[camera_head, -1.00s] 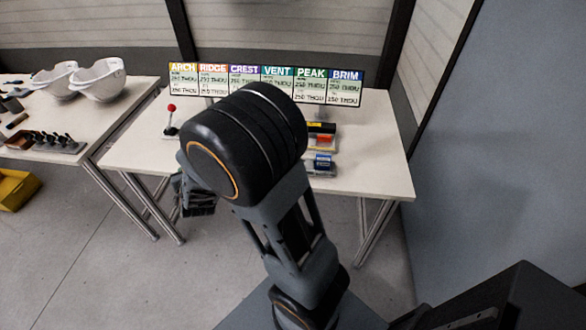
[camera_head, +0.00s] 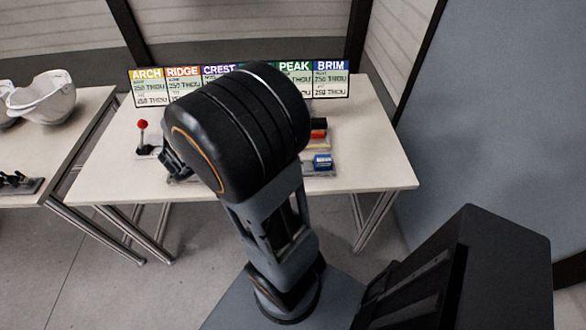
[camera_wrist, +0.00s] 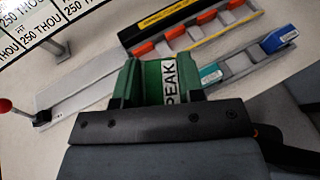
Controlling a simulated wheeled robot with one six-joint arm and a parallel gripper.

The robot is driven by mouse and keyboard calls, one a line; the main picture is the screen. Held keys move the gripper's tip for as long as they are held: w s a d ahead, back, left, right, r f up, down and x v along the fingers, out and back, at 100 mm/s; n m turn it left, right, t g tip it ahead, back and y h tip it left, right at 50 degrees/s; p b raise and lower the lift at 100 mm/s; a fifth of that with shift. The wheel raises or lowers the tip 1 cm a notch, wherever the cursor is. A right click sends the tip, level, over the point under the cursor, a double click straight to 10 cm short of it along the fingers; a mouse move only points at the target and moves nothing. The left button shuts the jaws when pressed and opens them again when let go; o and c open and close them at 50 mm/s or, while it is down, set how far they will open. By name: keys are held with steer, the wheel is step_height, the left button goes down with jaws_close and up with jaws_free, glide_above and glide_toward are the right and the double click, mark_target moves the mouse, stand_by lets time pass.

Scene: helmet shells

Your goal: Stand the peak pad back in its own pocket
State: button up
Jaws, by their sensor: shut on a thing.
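The peak pad (camera_wrist: 152,82) is a green block with a white PEAK label, shown in the wrist view. My gripper (camera_wrist: 160,112) is shut on it, its dark bar across the bottom of the view. A grey rack (camera_wrist: 240,65) lies just beyond and to the right, holding a teal pad (camera_wrist: 211,75) and a blue pad (camera_wrist: 279,39) at its right end. The pad in my grip hides part of the rack, and I cannot make out the peak pocket. In the head view my arm hides the held pad; the blue pad (camera_head: 322,161) shows right of the arm.
A second rack with orange blocks (camera_wrist: 208,17) and a yellow-and-black strip lies behind. A flat grey plate (camera_wrist: 78,84) is at the left. A red-knobbed lever (camera_head: 142,126) stands on the table's left. A sign board (camera_head: 331,84) stands at the back. The table's right side (camera_head: 375,150) is clear.

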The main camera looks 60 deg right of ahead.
steer(key=s+d+r+m+g+y, duration=0.15)
steer(key=s+m+g+y, duration=0.35)
steer(key=s+m+g, duration=1.3)
steer(key=w+d+f+n+t, duration=0.1)
steer(key=d+f, duration=0.2)
steer(key=f, duration=0.1)
steer(key=w+d+f+n+t, duration=0.1)
steer(key=d+f+n, duration=0.1)
steer(key=d+f, duration=0.2)
steer(key=w+d+f+n+t, duration=0.1)
steer(key=d+f+t, duration=0.1)
steer(key=d+f, duration=0.2)
steer(key=shift+w+d+f, duration=0.1)
steer(key=shift+w+f, duration=0.05)
steer(key=shift+w, duration=0.05)
steer(key=shift+f, duration=0.6)
steer(key=shift+f, duration=0.1)
steer(key=shift+f+b, duration=0.35)
steer(key=shift+f, duration=0.2)
steer(key=o, duration=1)
steer(key=shift+s+f, duration=0.15)
